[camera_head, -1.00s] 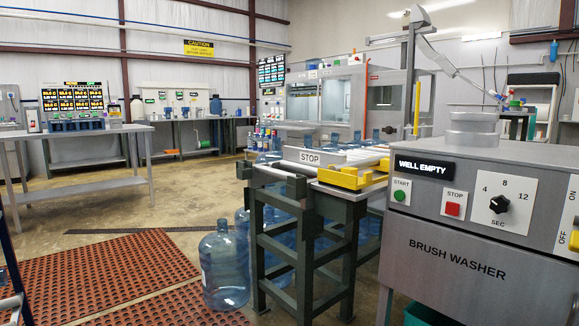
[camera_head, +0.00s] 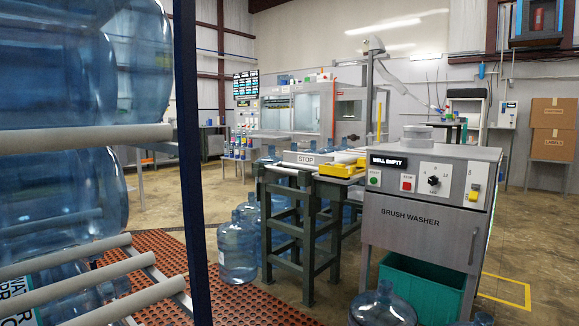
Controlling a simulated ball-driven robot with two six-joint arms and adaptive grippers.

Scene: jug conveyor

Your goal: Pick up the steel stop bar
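The steel stop bar (camera_head: 305,158) is a light bar with a STOP label, lying across the near end of the roller conveyor (camera_head: 285,168). It sits left of a yellow bracket (camera_head: 342,170), on top of a dark green stand (camera_head: 308,222). Neither of my grippers shows in the view, and the bar stands well away from me.
A rack of large blue jugs (camera_head: 60,180) with a dark post (camera_head: 188,150) fills the near left. The brush washer (camera_head: 425,215) stands right of the conveyor, a teal bin (camera_head: 425,285) under it. Jugs stand on the floor (camera_head: 238,250) (camera_head: 382,308). Orange mats (camera_head: 265,300) lie in front.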

